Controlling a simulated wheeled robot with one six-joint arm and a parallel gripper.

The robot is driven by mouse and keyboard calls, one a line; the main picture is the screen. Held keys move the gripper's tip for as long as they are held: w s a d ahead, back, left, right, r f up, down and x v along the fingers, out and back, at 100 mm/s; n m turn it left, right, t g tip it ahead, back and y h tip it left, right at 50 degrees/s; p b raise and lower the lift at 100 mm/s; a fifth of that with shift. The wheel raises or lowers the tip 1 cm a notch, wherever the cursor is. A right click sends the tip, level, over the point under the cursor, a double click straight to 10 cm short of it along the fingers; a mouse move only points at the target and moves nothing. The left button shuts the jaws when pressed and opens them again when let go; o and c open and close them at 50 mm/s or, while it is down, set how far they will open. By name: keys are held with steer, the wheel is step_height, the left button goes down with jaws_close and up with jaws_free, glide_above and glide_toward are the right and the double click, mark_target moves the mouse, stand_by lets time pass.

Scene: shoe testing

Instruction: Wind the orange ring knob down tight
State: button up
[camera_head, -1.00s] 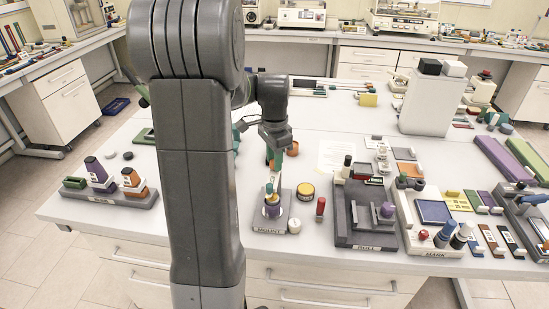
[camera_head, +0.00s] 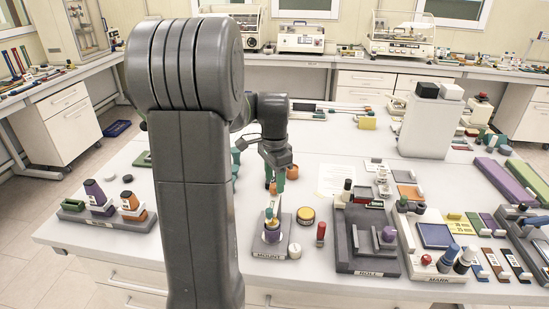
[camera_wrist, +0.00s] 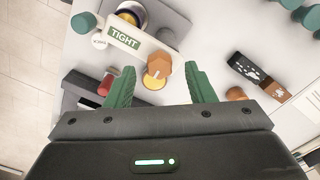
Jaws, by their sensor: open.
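An orange faceted knob (camera_wrist: 158,65) shows between my fingertips in the wrist view, overlapping a yellow disc; I cannot tell what it rests on. A white plate with a green TIGHT label (camera_wrist: 124,38) stands beside it. My gripper (camera_head: 275,185) hangs just behind and above the mount. In the wrist view my gripper (camera_wrist: 161,70) has its green fingers spread apart, one on each side of the knob, touching nothing that I can see.
A yellow-lidded jar (camera_head: 305,215), a red cylinder (camera_head: 321,234) and a white round piece (camera_head: 294,250) stand right of the mount. An orange cup (camera_head: 292,172) stands behind. The dark ROLL station (camera_head: 365,262) is further right. My arm column hides part of the table.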

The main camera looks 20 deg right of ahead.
mark_target(274, 186)
step_height(274, 186, up, 12)
steer(key=shift+r+b, duration=0.15)
steer(key=shift+b, duration=0.25)
stand_by(0.3)
step_height(274, 186, down, 14)
steer(key=shift+p, duration=0.55)
steer(key=shift+r, duration=0.1)
